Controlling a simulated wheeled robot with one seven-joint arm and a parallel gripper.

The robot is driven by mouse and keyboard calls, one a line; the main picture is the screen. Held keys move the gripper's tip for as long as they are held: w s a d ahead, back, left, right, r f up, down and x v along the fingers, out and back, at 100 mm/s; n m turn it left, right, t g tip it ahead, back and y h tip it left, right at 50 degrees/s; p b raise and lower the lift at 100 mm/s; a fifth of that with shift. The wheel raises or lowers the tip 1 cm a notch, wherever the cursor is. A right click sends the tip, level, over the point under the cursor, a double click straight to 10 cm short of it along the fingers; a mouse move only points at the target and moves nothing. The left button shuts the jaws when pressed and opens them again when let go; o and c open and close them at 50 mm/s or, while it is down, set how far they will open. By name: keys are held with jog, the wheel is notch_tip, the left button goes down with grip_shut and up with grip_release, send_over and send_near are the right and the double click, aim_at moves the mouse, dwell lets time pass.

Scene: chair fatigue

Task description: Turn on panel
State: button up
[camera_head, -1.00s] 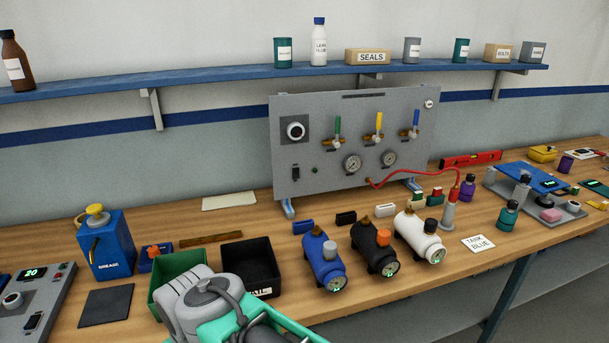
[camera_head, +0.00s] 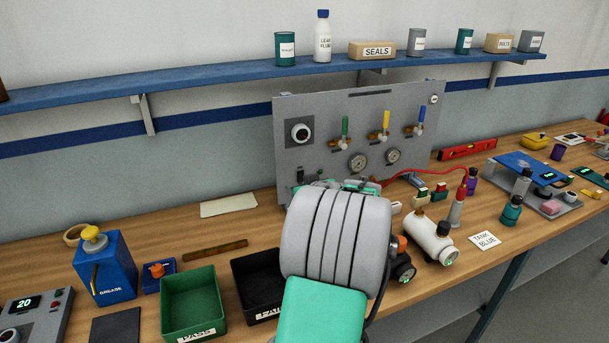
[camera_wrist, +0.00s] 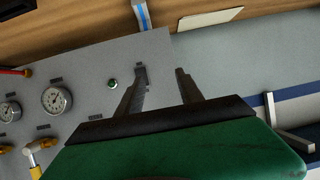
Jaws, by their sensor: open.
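The grey panel (camera_head: 365,115) stands upright at the back of the bench. It carries a round dial (camera_head: 299,131), two gauges (camera_head: 357,162), and green, yellow and blue valve levers (camera_head: 386,122). A small dark switch (camera_head: 299,176) shows at its lower left. In the wrist view the panel (camera_wrist: 85,60) appears upside down, with a gauge (camera_wrist: 57,100) and a small green round part (camera_wrist: 112,84). My gripper (camera_wrist: 162,75) is open and empty, its fingers at the panel's lower corner. I cannot tell whether a finger touches the switch. My arm hides the fingertips in the head view.
Green (camera_head: 194,290) and black (camera_head: 240,270) bins stand left. A red hose (camera_head: 420,176) runs from the panel. A blue shelf (camera_head: 220,85) hangs above.

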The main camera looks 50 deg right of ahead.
aim_at(301, 179)
jog(key=shift+m+h, duration=0.3)
jog(key=shift+h, duration=0.3)
jog(key=w+d+f, duration=0.1)
jog(key=d, duration=0.1)
jog(key=w+d+p, duration=0.1)
jog(key=d, duration=0.1)
jog(key=w+d+f+p, duration=0.1)
jog(key=w+d, duration=0.1)
jog(key=d, duration=0.1)
jog(key=shift+f, duration=0.3)
jog(key=shift+c, duration=0.4)
grip_shut()
